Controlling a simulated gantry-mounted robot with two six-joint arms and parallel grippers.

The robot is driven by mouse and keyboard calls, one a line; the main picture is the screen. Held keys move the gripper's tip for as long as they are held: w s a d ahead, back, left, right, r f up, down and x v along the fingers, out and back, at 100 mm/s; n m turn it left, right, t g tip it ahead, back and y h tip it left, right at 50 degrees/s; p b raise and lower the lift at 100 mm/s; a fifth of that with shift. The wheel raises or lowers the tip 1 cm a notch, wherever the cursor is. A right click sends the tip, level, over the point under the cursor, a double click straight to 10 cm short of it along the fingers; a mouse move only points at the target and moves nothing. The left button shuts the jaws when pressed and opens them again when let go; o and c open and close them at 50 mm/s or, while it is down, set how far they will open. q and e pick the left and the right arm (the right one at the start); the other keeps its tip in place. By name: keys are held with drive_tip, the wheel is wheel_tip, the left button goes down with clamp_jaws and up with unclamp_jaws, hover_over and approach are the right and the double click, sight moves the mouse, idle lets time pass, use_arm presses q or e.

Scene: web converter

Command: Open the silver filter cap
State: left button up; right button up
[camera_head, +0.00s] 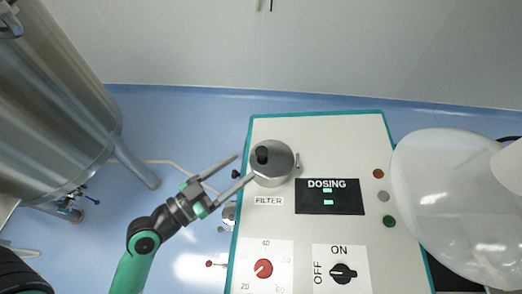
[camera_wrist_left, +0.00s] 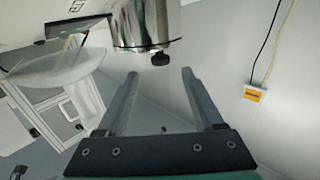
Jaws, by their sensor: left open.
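The silver filter cap (camera_head: 283,158) is a round metal lid with a black knob (camera_head: 262,154), at the upper left of the machine panel above the FILTER label (camera_head: 268,201). A small pin sticks out at its right side. My left gripper (camera_head: 244,167) is open and empty at the left of the cap, its fingers pointing toward it. In the left wrist view the shiny cap (camera_wrist_left: 147,22) and its black knob (camera_wrist_left: 160,59) show just beyond the open fingertips (camera_wrist_left: 160,74). The knob appears lined up with the gap. My right gripper is not in view.
The cream panel (camera_head: 340,140) holds a DOSING display (camera_head: 330,197), a red dial (camera_head: 263,268), a black switch (camera_head: 343,273) and coloured buttons. A white translucent hopper (camera_head: 445,190) covers the right side. A large steel tank (camera_head: 60,110) stands at the left.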

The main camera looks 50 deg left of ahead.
sight(257, 155)
use_arm(q)
drive_tip(key=w, duration=0.8)
drive_tip(key=shift+w+a, duration=0.1)
clamp_jaws()
idle(1.0)
